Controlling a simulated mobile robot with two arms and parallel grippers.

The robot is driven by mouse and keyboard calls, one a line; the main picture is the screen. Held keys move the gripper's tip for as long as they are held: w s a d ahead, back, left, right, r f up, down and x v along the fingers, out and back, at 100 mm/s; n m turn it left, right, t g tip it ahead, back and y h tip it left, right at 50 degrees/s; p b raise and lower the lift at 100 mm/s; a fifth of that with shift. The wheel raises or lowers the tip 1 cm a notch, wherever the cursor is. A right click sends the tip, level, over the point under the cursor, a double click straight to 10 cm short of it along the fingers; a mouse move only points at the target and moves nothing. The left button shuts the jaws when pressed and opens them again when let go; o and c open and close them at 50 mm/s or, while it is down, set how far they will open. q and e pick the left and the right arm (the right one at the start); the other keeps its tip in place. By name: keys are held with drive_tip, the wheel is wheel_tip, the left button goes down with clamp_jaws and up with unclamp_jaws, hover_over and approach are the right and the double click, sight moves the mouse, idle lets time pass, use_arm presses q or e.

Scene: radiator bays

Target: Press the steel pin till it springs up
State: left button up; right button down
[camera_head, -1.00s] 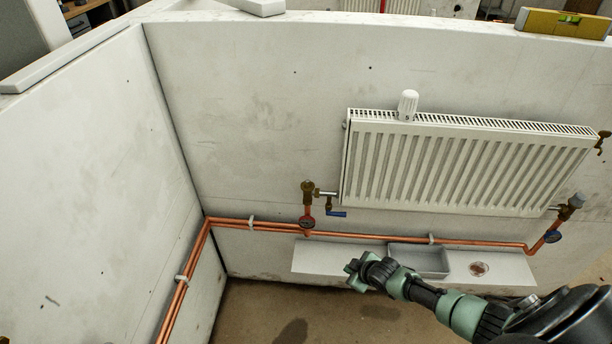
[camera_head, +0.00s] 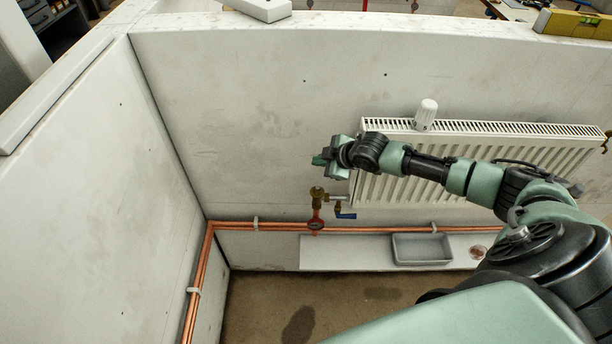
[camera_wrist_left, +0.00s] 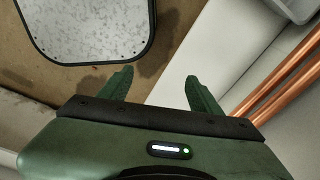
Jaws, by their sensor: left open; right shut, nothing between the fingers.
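The brass valve (camera_head: 318,196) stands on the copper pipe at the radiator's left end, with a blue lever beside it. I cannot make out the steel pin at this size. My right gripper (camera_head: 322,160) is just above the valve in the head view, shut and empty, with a small gap between its tip and the valve top. My left gripper (camera_wrist_left: 152,88) is out of the head view; in the left wrist view its two green fingers are apart with nothing between them.
The white radiator (camera_head: 475,180) carries a white valve head (camera_head: 425,113) on top. A grey tray (camera_head: 421,250) sits on a low white ledge (camera_head: 345,254). Copper pipes (camera_head: 270,227) run along the wall. A yellow level (camera_head: 575,24) lies on the wall top.

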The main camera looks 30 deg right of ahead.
use_arm(q)
drive_tip(key=s, duration=0.5)
use_arm(e)
drive_tip(key=b, duration=0.7)
hover_over(318, 188)
drive_tip(key=f, duration=0.7)
drive_tip(key=shift+s+d+f, duration=0.1)
drive_tip(key=shift+s+f, duration=0.05)
drive_tip(key=shift+s, duration=0.2)
use_arm(q)
wheel_tip(318, 188, down, 7)
drive_tip(key=w, duration=0.2)
drive_tip(key=shift+w+f, duration=0.15)
use_arm(e)
drive_tip(key=shift+f, duration=0.4)
drive_tip(key=shift+f, duration=0.15)
use_arm(q)
drive_tip(key=shift+f+b, duration=0.15)
drive_tip(key=shift+b, duration=0.2)
use_arm(e)
drive_tip(key=shift+f, duration=0.25)
